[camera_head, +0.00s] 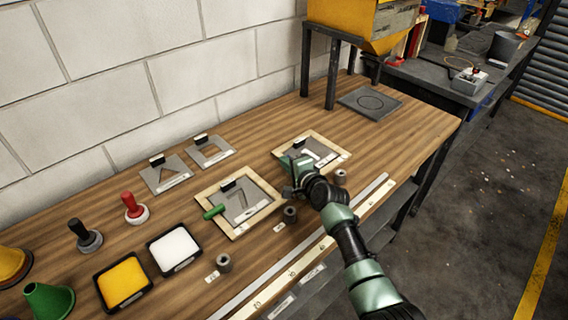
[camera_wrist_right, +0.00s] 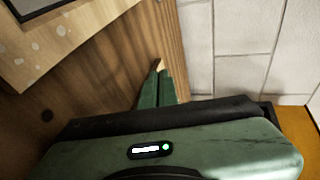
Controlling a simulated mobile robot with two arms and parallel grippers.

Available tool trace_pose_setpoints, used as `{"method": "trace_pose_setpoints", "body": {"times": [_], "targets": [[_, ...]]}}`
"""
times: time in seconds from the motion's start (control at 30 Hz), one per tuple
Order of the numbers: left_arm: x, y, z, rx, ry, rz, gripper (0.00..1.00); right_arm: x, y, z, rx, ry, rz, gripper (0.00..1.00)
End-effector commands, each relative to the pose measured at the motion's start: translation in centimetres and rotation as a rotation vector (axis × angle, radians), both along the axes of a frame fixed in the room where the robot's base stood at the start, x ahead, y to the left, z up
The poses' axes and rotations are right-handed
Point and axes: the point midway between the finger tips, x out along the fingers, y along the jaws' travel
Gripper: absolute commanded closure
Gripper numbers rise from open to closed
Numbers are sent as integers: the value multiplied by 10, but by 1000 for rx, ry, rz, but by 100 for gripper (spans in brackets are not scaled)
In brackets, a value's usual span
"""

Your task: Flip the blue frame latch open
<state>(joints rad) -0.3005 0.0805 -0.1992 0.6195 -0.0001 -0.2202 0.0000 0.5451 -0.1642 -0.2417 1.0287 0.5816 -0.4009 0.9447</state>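Two wooden frames holding grey stencil plates lie on the bench. My right gripper (camera_head: 290,166) is over the left edge of the farther frame (camera_head: 339,159), and its arm comes in from the lower right. In the right wrist view its two green fingers (camera_wrist_right: 157,88) lie together, with nothing clearly seen between them. No blue latch can be made out; the gripper covers part of the farther frame. The nearer frame (camera_head: 264,212) has a green handle-like piece (camera_head: 214,212) at its left edge. My left gripper is out of view.
Loose stencil plates (camera_head: 166,179) lie near the wall. Red (camera_head: 132,207) and black (camera_head: 84,235) stampers, a yellow pad (camera_head: 123,283) and a white pad (camera_head: 174,248) stand left. Small dark cylinders (camera_head: 290,214) line the front. Bare wood lies right of the farther frame.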

Motion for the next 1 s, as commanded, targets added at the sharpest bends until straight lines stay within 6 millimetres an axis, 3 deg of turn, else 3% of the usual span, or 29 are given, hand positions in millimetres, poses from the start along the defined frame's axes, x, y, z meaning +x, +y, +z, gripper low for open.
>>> {"method": "trace_pose_setpoints", "body": {"times": [0.17, 0.6, 1.0], "targets": [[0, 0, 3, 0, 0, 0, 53, -6, -6, 2, 0, 0, -3, 100], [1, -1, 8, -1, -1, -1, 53, -56, -33, 19, -1, 1, -1, 100], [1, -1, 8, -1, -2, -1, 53, -64, -36, 23, -2, 1, -1, 100]]}}
